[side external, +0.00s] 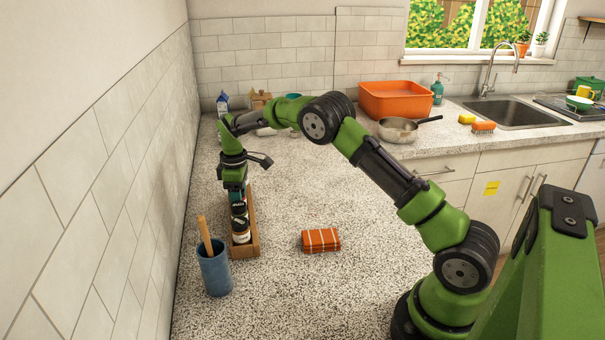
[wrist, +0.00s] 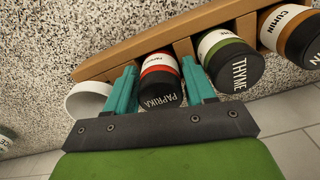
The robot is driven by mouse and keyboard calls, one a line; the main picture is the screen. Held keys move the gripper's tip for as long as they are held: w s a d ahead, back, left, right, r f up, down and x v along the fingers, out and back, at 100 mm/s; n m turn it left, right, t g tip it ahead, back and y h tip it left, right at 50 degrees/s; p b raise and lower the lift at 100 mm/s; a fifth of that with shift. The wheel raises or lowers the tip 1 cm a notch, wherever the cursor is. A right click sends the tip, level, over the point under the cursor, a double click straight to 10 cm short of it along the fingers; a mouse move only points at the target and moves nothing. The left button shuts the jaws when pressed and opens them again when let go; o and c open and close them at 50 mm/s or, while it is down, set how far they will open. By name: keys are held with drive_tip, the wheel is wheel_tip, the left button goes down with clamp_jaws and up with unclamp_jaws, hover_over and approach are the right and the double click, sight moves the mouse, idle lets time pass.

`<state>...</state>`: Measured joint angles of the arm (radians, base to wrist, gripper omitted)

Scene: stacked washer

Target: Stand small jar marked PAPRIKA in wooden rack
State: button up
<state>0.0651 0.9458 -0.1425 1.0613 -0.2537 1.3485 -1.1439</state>
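The small PAPRIKA jar (wrist: 158,82) has a black lid and a red-banded label. In the wrist view it is at a gap between dividers of the wooden rack (wrist: 140,48), beside the THYME jar (wrist: 230,65). The two teal fingers of my gripper (wrist: 160,78) lie against either side of it, with no clear gap. Its base is hidden, so I cannot tell whether it rests on the rack floor. In the side external view my gripper (side external: 236,187) points down over the rack (side external: 253,236); the arm hides the PAPRIKA jar there.
A CUMIN jar (wrist: 288,28) stands beyond THYME. A white round object (wrist: 89,98) is close to my left finger. A blue cup with a wooden utensil (side external: 214,270) stands near the rack's front end. A folded orange cloth (side external: 321,240) lies to the right, with clear counter around it.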

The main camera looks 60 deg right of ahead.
drive_tip(key=shift+r, duration=0.1)
wheel_tip(320, 180, up, 12)
drive_tip(key=shift+f, duration=0.1)
drive_tip(key=s+a+r+m+t+y, duration=0.1)
drive_tip(key=s+a+r+m+t, duration=0.4)
drive_tip(key=s+r, duration=0.9)
drive_tip(key=s+a+f+m+t, duration=0.1)
drive_tip(key=s+a+f+m, duration=0.1)
drive_tip(key=s, duration=0.7)
drive_tip(key=s+a+f+m+t+y, duration=0.1)
drive_tip(key=s+a+f+m, duration=0.2)
drive_tip(key=s, duration=0.6)
drive_tip(key=shift+a+f, duration=0.35)
drive_tip(key=shift+a, duration=0.15)
